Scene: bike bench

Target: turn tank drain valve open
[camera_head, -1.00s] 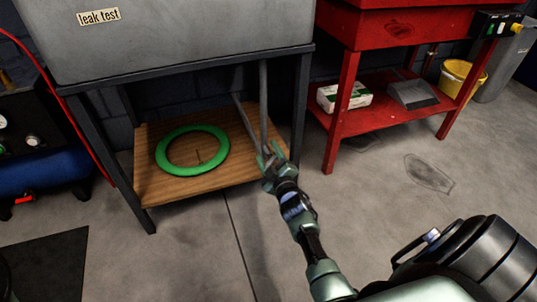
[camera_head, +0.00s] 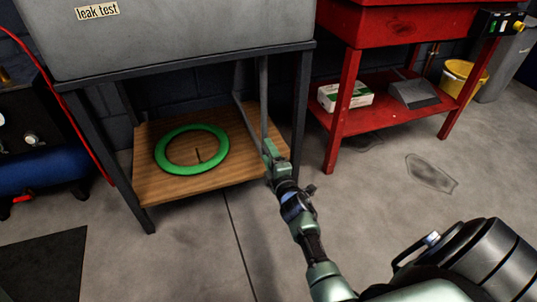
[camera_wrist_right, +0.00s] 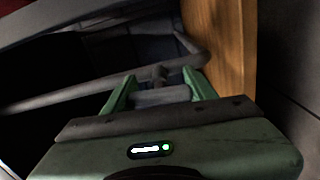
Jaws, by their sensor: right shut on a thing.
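The grey tank (camera_head: 180,35) with the "leak test" label stands on a dark frame. A thin grey drain pipe (camera_head: 263,100) comes down below it. My right gripper (camera_head: 270,150) is at the lower end of this pipe, in front of the lower shelf. In the right wrist view my right gripper (camera_wrist_right: 160,86) has its green fingers on both sides of a short grey bar, which looks like the drain valve handle (camera_wrist_right: 160,97). The gripper is shut on it. In the head view the fingers hide the handle. My left gripper is not in view.
A wooden shelf (camera_head: 175,190) under the tank carries a green ring (camera_head: 168,165). A dark frame leg (camera_head: 301,110) stands just right of the pipe. A red bench (camera_head: 345,125) is further right. The floor in front is open.

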